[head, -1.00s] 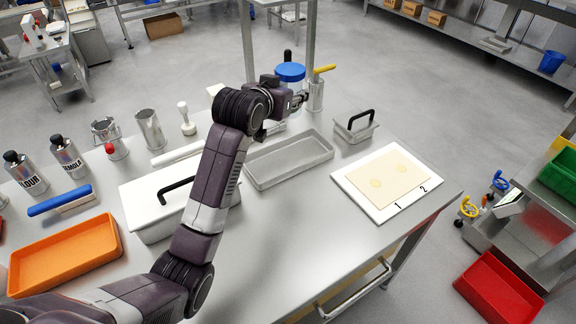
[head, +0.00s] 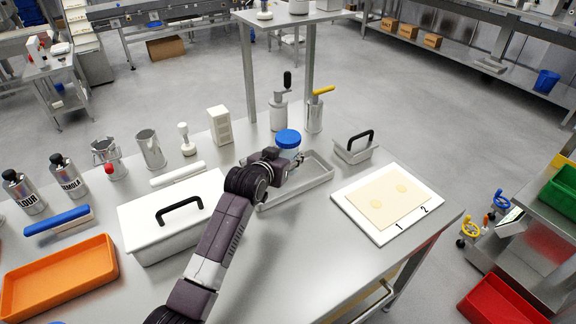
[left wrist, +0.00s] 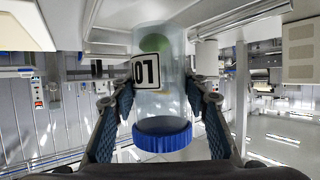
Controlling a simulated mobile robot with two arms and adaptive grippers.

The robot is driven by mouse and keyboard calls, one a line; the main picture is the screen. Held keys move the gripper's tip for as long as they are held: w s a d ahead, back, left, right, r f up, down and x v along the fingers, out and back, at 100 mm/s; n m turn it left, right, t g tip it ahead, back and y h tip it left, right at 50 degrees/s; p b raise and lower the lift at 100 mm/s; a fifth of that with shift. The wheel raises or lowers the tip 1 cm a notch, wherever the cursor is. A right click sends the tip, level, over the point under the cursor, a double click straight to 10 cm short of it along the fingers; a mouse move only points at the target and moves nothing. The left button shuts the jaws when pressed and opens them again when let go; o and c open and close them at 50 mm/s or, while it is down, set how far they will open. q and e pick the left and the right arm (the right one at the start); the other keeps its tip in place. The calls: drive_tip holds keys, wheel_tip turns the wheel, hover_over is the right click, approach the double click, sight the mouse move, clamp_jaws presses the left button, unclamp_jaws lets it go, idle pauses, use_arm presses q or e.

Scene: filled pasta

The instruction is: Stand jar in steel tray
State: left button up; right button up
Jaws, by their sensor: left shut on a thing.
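The clear jar with a blue lid (head: 288,138) is upright at the back left end of the shallow steel tray (head: 318,188). I cannot tell whether its base touches the tray floor. My left gripper (head: 292,160) is shut on the jar and hides its lower part in the head view. In the left wrist view, the jar (left wrist: 158,102) sits between both blue-padded fingers (left wrist: 160,105). My right gripper is not in view.
A lidded white box (head: 150,225) stands left of the tray. A small steel container with a black handle (head: 352,152) and a white board with dough (head: 350,210) are to the right.

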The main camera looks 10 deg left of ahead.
use_arm(q)
drive_tip(key=shift+f, duration=2.1)
drive_tip(key=shift+f, duration=0.1)
drive_tip(key=o, duration=1.3)
drive_tip(key=shift+f, duration=0.1)
drive_tip(key=shift+c, duration=0.2)
drive_tip(key=shift+s+r, duration=0.1)
drive_tip(key=shift+r, duration=0.1)
drive_tip(key=v, duration=1.1)
drive_tip(key=shift+s+a, duration=0.1)
drive_tip(key=shift+s, duration=0.15)
drive_tip(key=shift+s+r, duration=0.1)
drive_tip(key=shift+s, duration=0.05)
